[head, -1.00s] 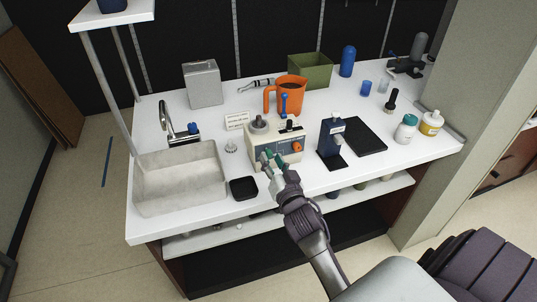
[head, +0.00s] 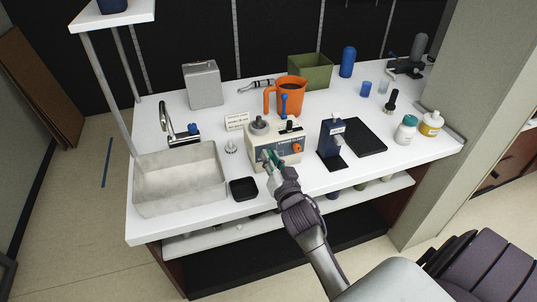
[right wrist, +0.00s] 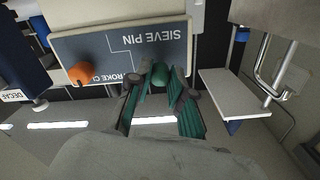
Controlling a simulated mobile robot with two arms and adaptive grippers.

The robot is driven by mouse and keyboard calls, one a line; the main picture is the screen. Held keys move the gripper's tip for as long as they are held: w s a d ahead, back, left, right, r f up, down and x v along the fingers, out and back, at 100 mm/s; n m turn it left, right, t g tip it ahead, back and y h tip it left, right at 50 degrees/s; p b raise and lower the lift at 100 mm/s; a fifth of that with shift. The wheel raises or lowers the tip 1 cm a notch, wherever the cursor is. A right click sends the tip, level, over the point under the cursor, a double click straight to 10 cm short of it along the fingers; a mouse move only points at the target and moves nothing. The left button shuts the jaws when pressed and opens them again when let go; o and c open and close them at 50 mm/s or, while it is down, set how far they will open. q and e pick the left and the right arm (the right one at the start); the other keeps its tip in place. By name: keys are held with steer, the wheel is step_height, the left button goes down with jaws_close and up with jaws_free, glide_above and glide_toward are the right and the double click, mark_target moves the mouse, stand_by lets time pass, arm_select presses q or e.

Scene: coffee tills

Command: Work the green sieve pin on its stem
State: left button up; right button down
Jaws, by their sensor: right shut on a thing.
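The green sieve pin (right wrist: 159,75) sticks out from the dark panel (right wrist: 125,45) lettered "SIEVE PIN", seen upside down in the right wrist view. The panel is the front of a cream machine (head: 262,136) on the counter. My right gripper (right wrist: 160,88) is shut on the pin's green end, with one green-padded finger on each side. In the head view the right gripper (head: 271,160) is at the left part of the machine's front and hides most of the pin. The stem behind the pin's end is hidden. My left gripper is not in view.
A black square dish (head: 243,189) lies left of the gripper, next to the sink (head: 180,178). A dark blue device (head: 331,140) stands to the right. An orange jug (head: 291,97) stands behind.

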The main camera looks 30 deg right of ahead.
steer(key=shift+s+a, duration=0.1)
steer(key=shift+s, duration=0.4)
steer(key=c, duration=1)
jaws_free()
steer(key=shift+o, duration=0.2)
steer(key=shift+s, duration=0.15)
steer(key=v, duration=1.2)
